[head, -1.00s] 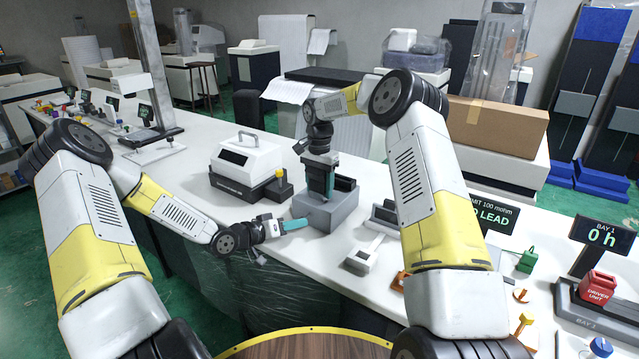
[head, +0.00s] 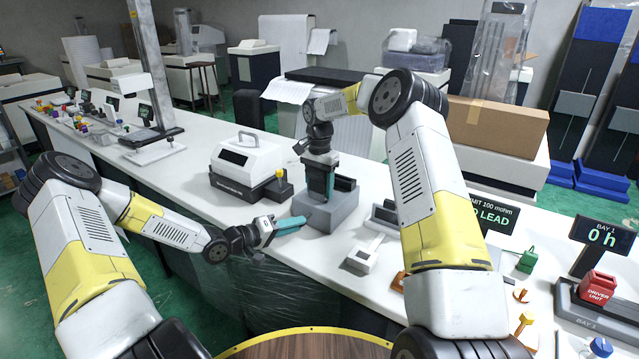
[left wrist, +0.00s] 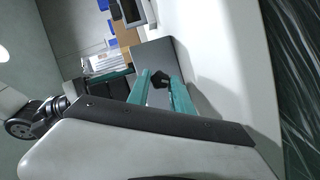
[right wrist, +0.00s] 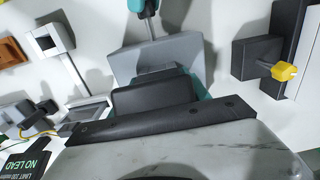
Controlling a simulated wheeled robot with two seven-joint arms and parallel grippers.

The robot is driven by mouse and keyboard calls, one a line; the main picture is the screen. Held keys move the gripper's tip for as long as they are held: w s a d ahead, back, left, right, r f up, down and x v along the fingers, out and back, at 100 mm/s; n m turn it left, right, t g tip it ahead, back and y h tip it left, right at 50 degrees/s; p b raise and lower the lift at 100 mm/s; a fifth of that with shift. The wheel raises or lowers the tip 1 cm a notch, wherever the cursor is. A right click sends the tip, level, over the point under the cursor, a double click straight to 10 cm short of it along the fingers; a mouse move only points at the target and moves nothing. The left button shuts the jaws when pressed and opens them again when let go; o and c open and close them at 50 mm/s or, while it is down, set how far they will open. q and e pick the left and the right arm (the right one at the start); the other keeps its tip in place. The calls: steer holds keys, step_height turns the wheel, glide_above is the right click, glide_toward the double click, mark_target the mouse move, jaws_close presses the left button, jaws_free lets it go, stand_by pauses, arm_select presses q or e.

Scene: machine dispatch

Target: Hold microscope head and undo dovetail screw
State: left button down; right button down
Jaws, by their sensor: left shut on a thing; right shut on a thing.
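The microscope head appears to be the grey block (head: 336,213) with a dark raised part on the white bench; the dark part (right wrist: 158,96) fills the middle of the right wrist view. My right gripper (head: 322,192) comes down from above and is shut on this raised part. My left gripper (head: 294,224) reaches in from the left, its teal fingers level with the block's side. The left wrist view shows a black screw knob (left wrist: 158,78) between those fingers. In the right wrist view, a thin silver shaft (right wrist: 150,30) runs between the left fingertips and the block.
A white instrument with a handle (head: 246,160) stands behind left, with a yellow knob (right wrist: 284,71) on its dark side box. A small white-and-grey fixture (head: 363,256) lies to the right. A red driver unit (head: 597,288) sits in a bay at far right. The bench's front edge is close.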

arm_select(q)
steer(key=n+h, duration=0.1)
steer(key=n, duration=0.1)
steer(key=shift+a+f+n, duration=0.1)
steer(key=shift+f+n, duration=0.05)
steer(key=shift+n, duration=0.15)
steer(key=c, duration=1.1)
jaws_free()
steer(key=shift+o, duration=0.2)
steer(key=shift+s, duration=0.1)
steer(key=shift+s+a, duration=0.6)
steer(key=shift+s, duration=0.2)
steer(key=shift+s+a, duration=0.55)
steer(key=shift+s, duration=0.2)
